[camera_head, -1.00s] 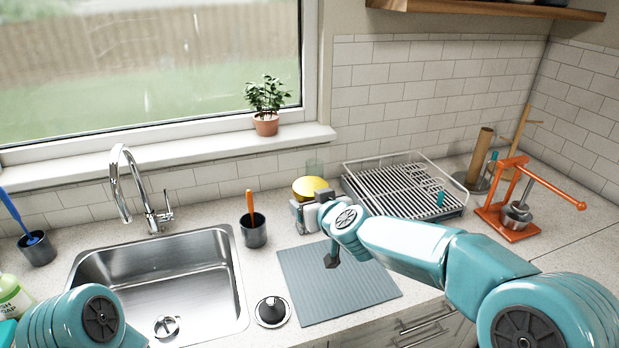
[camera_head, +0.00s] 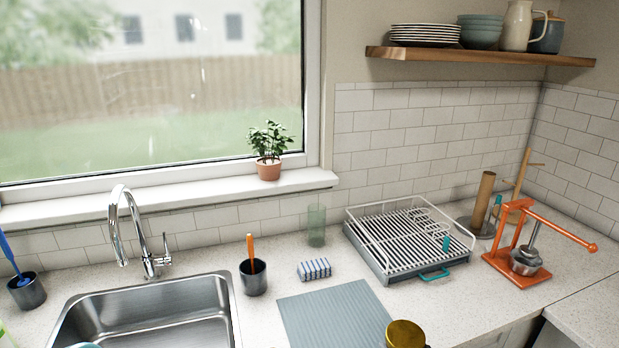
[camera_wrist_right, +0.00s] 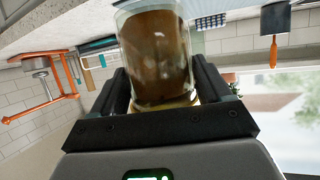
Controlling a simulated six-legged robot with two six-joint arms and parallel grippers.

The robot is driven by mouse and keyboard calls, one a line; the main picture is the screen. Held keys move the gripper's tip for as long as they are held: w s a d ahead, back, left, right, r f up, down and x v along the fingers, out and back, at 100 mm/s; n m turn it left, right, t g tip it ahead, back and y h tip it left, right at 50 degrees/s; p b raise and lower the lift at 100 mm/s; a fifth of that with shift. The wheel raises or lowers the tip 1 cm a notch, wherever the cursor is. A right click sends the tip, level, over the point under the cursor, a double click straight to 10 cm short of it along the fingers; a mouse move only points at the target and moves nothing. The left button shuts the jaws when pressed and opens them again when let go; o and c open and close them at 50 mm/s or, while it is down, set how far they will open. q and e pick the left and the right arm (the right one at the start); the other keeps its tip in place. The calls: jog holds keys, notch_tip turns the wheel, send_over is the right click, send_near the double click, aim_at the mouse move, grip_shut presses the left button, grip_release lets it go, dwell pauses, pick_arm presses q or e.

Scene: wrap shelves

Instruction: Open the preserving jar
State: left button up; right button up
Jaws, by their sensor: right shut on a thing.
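The preserving jar shows in the head view as a gold lid (camera_head: 405,334) at the bottom edge, over the front of the counter; most of its body is cut off. In the right wrist view the jar (camera_wrist_right: 155,50) is clear glass with brown contents, and a yellowish band shows at its end near the gripper's palm. My right gripper (camera_wrist_right: 163,88) is shut on the jar, one dark finger on each side. The lid looks on. My left gripper is in neither current view.
A grey mat (camera_head: 335,318) lies bare beside the sink (camera_head: 150,315). Behind it are a striped sponge (camera_head: 314,269), a green glass (camera_head: 316,225) and a dark cup with a brush (camera_head: 253,278). A dish rack (camera_head: 408,245) and an orange press (camera_head: 520,262) stand to the right.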

jog(key=shift+w+d+r, duration=0.2)
jog(key=shift+w+r, duration=0.05)
